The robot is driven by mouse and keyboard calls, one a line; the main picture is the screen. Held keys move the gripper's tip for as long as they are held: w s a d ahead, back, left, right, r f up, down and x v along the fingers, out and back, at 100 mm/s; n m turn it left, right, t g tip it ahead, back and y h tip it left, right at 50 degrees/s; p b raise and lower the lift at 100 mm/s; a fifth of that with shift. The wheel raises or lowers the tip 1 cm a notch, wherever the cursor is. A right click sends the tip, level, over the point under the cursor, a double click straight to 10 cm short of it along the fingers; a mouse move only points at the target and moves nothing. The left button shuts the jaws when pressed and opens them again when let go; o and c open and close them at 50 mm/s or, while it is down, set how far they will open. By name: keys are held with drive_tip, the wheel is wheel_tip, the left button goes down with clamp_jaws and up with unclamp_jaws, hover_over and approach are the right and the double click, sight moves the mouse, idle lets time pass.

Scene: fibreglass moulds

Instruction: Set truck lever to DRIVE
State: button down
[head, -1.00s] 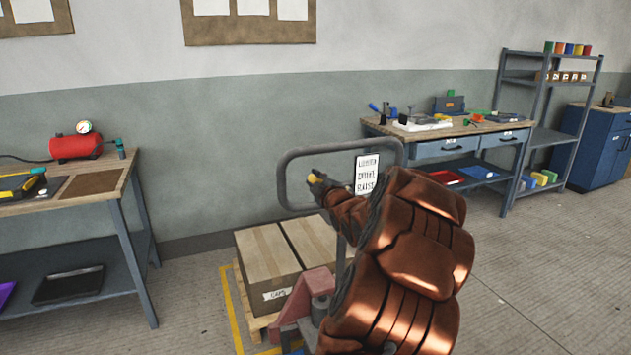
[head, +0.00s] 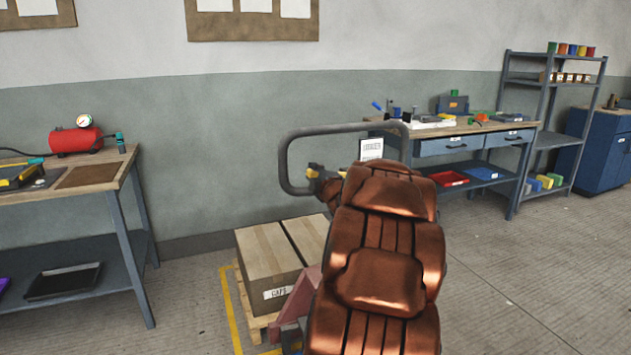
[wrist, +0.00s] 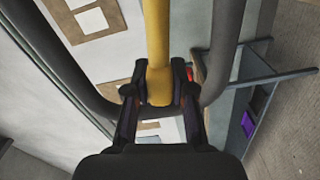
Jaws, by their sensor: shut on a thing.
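The pallet truck's grey loop handle (head: 285,165) stands in front of the wall, and its two bars also show in the wrist view (wrist: 222,60). The yellow lever (wrist: 157,45) comes down between these bars in the wrist view. My gripper (wrist: 158,88) is shut on its lower end, with one dark finger on each side. In the head view my gripper (head: 325,180) is small beside the handle loop, and a bit of yellow shows there. A white label plate (head: 371,148) on the truck is partly covered by my arm, so its full wording is hidden.
Cardboard boxes (head: 268,252) sit on a wooden pallet (head: 256,325) beside the truck's red body (head: 298,300). A workbench (head: 142,225) stands at left, another (head: 440,145) behind at right. The floor at right is clear.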

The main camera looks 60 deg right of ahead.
wheel_tip(320, 180, down, 2)
drive_tip(key=n+b, duration=0.1)
drive_tip(key=b, duration=0.1)
drive_tip(key=shift+b, duration=0.4)
drive_tip(key=shift+a+f+n+b, duration=0.1)
drive_tip(key=shift+f+n+b, duration=0.2)
drive_tip(key=shift+n+b, duration=0.45)
drive_tip(key=c, duration=1)
unclamp_jaws()
drive_tip(key=shift+o, duration=0.2)
drive_tip(key=shift+r, duration=0.1)
